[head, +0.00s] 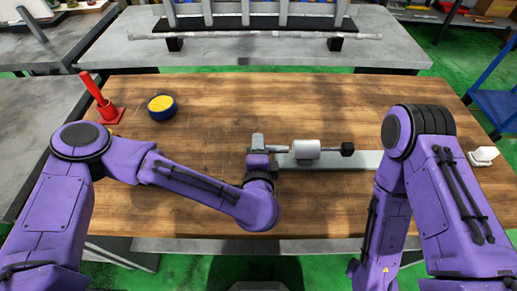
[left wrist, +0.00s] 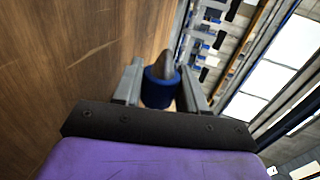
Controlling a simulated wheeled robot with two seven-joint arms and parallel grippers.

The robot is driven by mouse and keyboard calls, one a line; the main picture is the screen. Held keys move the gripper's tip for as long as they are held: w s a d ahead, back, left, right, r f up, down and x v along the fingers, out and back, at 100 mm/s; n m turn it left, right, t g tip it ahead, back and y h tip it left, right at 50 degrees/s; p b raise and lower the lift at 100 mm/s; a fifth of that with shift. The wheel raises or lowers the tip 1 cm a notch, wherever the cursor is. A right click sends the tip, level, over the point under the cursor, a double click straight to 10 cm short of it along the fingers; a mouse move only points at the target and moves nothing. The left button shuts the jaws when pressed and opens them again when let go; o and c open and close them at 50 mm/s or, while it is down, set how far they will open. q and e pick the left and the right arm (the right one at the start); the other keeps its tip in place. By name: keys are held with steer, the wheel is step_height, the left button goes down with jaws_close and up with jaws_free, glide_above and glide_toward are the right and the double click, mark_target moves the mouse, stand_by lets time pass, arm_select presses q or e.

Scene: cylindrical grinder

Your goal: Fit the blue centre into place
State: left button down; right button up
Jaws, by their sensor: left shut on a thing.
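The blue centre (left wrist: 160,88), a blue collar with a pointed grey tip, is between the two fingers of my left gripper (left wrist: 158,92) in the left wrist view. The gripper is shut on it, with the tip pointing away from the palm. In the head view my left gripper (head: 258,160) is at the left end of the grinder, by a grey block (head: 257,141); the blue centre cannot be made out there. The grinder has a pale grey base (head: 340,161), a white wheel-like cylinder (head: 305,150) and a dark end piece (head: 347,148). My right gripper is out of view.
A red stand with a slanted handle (head: 104,110) and a blue bowl with yellow contents (head: 161,107) are at the back left of the wooden table (head: 230,95). A small white object (head: 483,156) is at the right edge. The table's back middle is clear.

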mark_target(286, 150)
arm_select(q)
steer(key=shift+d+r+b, duration=0.1)
steer(key=shift+d+b, duration=1.6)
steer(key=shift+d, duration=1.95)
steer(key=c, duration=0.5)
jaws_free()
steer(key=shift+c, duration=0.2)
steer(key=shift+s, duration=0.1)
steer(key=shift+s, duration=0.1)
steer(key=p+v, duration=0.2)
steer(key=v, duration=0.7)
steer(key=shift+s+r, duration=0.25)
steer(key=shift+s, duration=0.35)
